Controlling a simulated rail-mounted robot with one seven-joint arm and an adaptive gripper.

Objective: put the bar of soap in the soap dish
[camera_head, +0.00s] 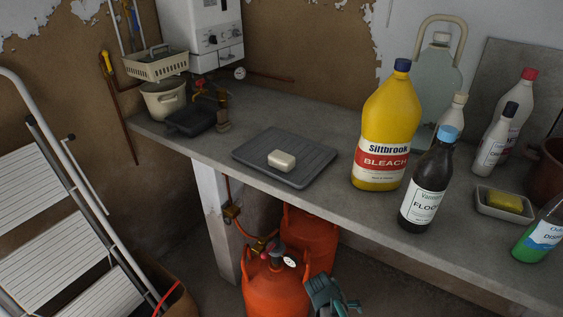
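A cream bar of soap (282,160) lies flat on a dark grey ribbed mat (262,143) in the middle of the counter. A shallow pale grey dish (494,212) stands at the right of the counter, apart from the soap. It looks like the soap dish and holds a yellow block (505,202), perhaps a sponge. What appears to be my gripper (340,301), grey and teal, is at the bottom edge, below the counter's front and away from the soap. It is small and partly cut off, so its opening is unclear.
A yellow bleach bottle (387,127) and a dark blue-capped bottle (430,181) stand between mat and dish. A green-liquid bottle (541,235) is right of the dish. Orange gas cylinders (276,291) stand below the counter. A stepladder (55,200) is at left.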

